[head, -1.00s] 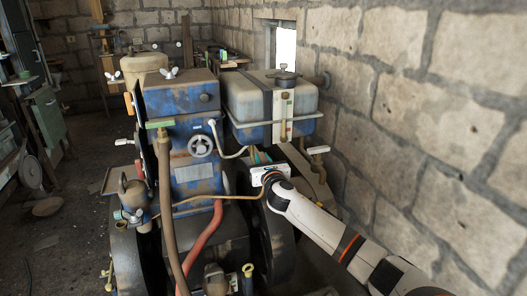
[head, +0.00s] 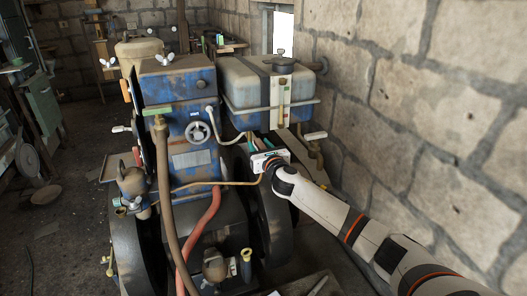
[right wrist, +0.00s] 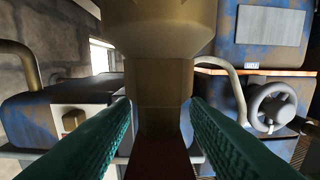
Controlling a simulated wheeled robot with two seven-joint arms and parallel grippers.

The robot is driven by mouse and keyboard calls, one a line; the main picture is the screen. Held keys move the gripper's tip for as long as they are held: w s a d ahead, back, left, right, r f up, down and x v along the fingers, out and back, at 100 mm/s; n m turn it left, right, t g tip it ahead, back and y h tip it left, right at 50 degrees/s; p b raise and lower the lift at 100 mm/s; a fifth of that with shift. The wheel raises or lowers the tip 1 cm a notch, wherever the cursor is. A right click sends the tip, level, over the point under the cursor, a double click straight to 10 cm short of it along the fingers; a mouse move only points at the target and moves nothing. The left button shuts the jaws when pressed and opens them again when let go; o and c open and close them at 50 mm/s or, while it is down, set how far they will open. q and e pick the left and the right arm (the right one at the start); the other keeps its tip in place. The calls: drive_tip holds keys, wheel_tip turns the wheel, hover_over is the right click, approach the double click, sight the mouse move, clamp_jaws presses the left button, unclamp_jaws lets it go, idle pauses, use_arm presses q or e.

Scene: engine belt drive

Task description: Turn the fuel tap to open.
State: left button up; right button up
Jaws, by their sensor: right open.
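A brass-coloured fitting with a hexagonal section (right wrist: 158,80), which looks like the fuel tap, stands large in the middle of the right wrist view. A dark red part (right wrist: 160,158), perhaps its lever, continues from it toward the bottom edge. My right gripper (head: 257,141) is open below the fuel tank (head: 240,82). Its green fingers lie on either side of the fitting in the wrist view (right wrist: 160,102); I cannot tell whether they touch it. In the head view the fitting is not clearly seen near the gripper. My left gripper is not in view.
The blue engine block (head: 178,95) with a small handwheel (head: 197,131) stands left of the gripper. A thin copper-coloured pipe (head: 215,184) and a red hose (head: 207,220) run close by. The stone wall (head: 420,110) bounds the right side.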

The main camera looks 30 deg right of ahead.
drive_tip(key=b+v, duration=0.1)
drive_tip(key=v, duration=1.1)
drive_tip(key=shift+w+d, duration=0.1)
